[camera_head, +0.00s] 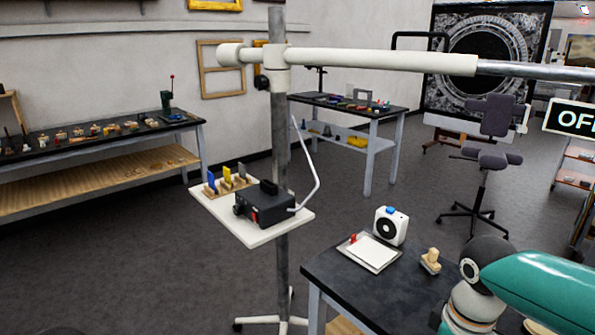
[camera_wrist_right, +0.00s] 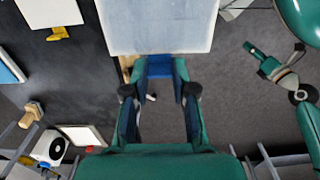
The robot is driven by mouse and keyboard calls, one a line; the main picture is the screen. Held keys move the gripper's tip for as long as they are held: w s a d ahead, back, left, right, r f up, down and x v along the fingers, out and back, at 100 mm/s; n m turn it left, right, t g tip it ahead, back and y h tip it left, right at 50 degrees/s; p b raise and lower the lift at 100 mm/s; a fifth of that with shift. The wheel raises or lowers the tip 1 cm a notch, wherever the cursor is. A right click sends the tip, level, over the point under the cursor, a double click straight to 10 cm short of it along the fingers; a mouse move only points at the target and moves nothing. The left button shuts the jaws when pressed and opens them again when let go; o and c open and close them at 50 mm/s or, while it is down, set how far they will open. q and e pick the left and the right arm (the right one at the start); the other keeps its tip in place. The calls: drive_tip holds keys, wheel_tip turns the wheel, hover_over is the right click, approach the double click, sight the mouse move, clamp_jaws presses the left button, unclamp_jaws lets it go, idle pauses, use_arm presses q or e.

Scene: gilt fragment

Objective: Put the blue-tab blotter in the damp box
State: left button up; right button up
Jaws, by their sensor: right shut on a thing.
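My right gripper (camera_wrist_right: 160,95) is shut on the blue tab (camera_wrist_right: 160,67) of the blotter. The blotter's pale grey-white sheet (camera_wrist_right: 160,25) stretches away beyond the fingertips in the right wrist view. In the head view only my right arm shows, at the lower right; its gripper and the held blotter are out of frame. What looks like part of my other arm, with a small teal end (camera_wrist_right: 253,49), hangs over the floor at the right of the wrist view; its jaws are too small to read. I cannot make out which thing is the damp box.
The dark table (camera_head: 345,270) holds a white tray with a red tab (camera_head: 372,253), a white fan-like device (camera_head: 391,227) and a wooden stamp-like block (camera_head: 430,261). A white sheet (camera_wrist_right: 48,10) with a yellow tab (camera_wrist_right: 58,33) lies nearby. A pole shelf (camera_head: 250,234) carries a black device (camera_head: 265,205).

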drive_tip(key=w+a+f+m, duration=0.2)
drive_tip(key=w+f+m, duration=0.2)
drive_tip(key=f, duration=0.5)
drive_tip(key=w+a+f+m, duration=0.2)
drive_tip(key=w+f+m, duration=0.2)
drive_tip(key=f, duration=0.6)
drive_tip(key=shift+w+a+f, duration=0.15)
drive_tip(key=shift+w+f, duration=0.15)
